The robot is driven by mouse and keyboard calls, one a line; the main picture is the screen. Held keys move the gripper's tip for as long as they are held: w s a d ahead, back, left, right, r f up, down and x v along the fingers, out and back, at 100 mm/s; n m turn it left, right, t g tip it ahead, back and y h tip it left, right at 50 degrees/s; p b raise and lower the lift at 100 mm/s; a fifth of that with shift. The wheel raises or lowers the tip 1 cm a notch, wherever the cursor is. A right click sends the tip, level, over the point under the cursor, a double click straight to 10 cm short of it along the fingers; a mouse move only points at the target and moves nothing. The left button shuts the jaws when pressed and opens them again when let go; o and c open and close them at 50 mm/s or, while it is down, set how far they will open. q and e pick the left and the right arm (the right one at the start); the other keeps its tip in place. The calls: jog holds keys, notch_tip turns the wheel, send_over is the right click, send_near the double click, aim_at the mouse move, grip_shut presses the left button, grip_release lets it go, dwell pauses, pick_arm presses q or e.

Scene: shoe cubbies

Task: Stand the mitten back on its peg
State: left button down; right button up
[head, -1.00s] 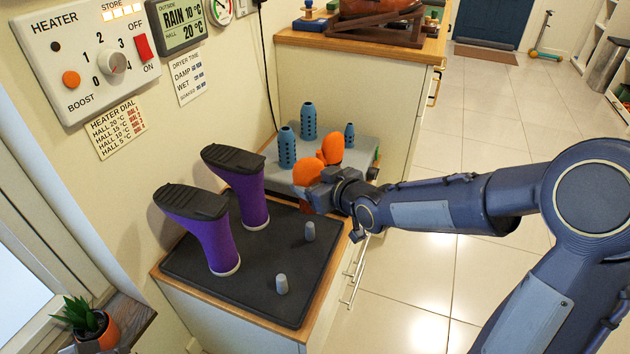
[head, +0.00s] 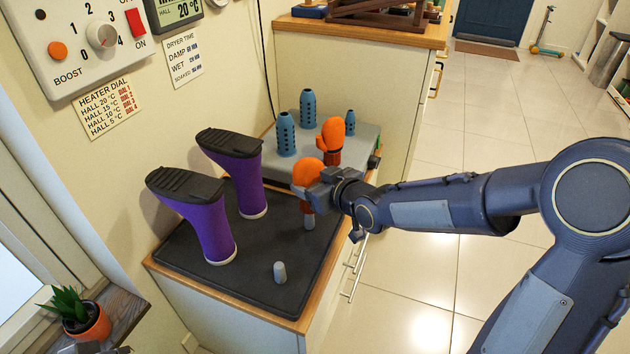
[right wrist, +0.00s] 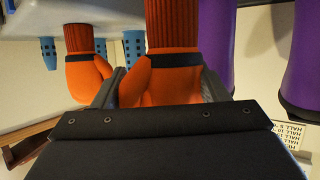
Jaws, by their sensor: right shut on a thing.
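My right gripper (head: 330,188) is shut on an orange mitten (head: 307,173), which is upright with its ribbed cuff down. In the head view the cuff appears directly over a short grey peg (head: 309,222) on the black mat; whether they touch is unclear. In the right wrist view the held mitten (right wrist: 165,82) fills the middle, its cuff toward the top. A second orange mitten (head: 332,138) stands cuff down on the grey unit behind; it also shows in the right wrist view (right wrist: 88,75).
Two purple boots (head: 208,228) stand soles up on the black mat (head: 245,285), left of the gripper. Another short grey peg (head: 280,272) is bare near the front. Blue perforated posts (head: 286,135) rise from the grey unit (head: 275,165). A potted plant (head: 90,322) stands front left.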

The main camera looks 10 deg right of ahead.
jog(key=shift+b, duration=0.5)
dwell(1.3)
jog(key=shift+f+b, duration=3.35)
jog(key=shift+f, duration=0.05)
jog(key=shift+c, duration=0.2)
jog(key=o, duration=1.1)
jog(key=shift+c, duration=0.2)
jog(key=shift+r, duration=0.15)
jog(key=p+v, duration=0.3)
jog(key=v, duration=0.4)
jog(key=shift+s+d+p, duration=0.15)
jog(key=shift+s+p, duration=0.15)
